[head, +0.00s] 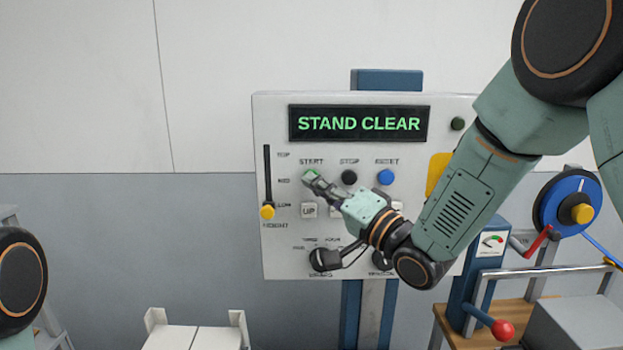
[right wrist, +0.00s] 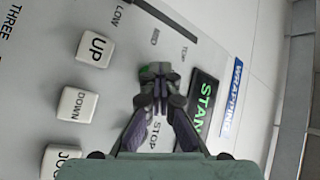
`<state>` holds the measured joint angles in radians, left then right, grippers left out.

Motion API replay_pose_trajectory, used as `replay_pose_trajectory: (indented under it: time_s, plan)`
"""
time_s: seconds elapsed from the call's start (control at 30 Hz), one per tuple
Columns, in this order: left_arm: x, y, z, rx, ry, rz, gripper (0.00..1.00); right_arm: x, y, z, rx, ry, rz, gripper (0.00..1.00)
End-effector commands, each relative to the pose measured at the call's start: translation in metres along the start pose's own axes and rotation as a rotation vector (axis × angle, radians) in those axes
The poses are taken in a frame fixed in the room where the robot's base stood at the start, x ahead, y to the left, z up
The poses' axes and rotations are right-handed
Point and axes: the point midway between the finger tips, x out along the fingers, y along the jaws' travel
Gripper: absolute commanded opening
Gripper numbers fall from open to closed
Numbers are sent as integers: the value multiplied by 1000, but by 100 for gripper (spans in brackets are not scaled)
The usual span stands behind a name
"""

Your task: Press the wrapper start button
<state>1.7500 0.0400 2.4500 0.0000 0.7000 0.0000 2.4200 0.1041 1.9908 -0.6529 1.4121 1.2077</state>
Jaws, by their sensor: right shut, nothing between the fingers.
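The wrapper control panel (head: 440,110) is a white upright board with a display (head: 359,123) reading "STAND CLEAR" in green. The green start button (head: 309,174) sits under the label "START", partly covered by my right gripper. My right gripper (head: 314,180) is shut and empty, its fingertips at the button and apparently touching it. In the right wrist view, the shut fingertips (right wrist: 160,80) overlap the green button (right wrist: 148,71), much of which is hidden behind them. How far the button is pressed in cannot be told. My left gripper is out of view.
Right of the start button are a black stop button (head: 349,177) and a blue reset button (head: 386,177). Below is the white UP button (head: 308,210); left is a yellow-knobbed slider (head: 267,212). A blue wheel (head: 552,205) and red-knobbed lever (head: 502,330) stand at right.

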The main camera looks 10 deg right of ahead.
Motion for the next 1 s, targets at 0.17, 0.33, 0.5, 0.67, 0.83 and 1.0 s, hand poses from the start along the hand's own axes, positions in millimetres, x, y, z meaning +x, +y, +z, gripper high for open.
replay_pose_trajectory:
  time_s: [0.17, 0.33, 0.5, 0.67, 0.83, 1.0]
  plan:
    - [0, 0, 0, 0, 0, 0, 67, 0, 0, 0, 0, 0, 1, 0]
    - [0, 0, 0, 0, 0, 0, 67, 0, 0, 0, 1, 0, 1, 0]
    - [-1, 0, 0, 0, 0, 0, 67, -4, -4, 3, 1, 0, 0, 0]
    - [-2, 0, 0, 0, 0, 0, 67, -10, -7, 8, 1, 0, 1, 0]
    - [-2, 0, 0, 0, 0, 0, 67, -12, -9, 10, 0, 0, 0, 0]
    - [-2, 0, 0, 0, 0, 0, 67, -12, -9, 10, 0, 0, 0, 0]
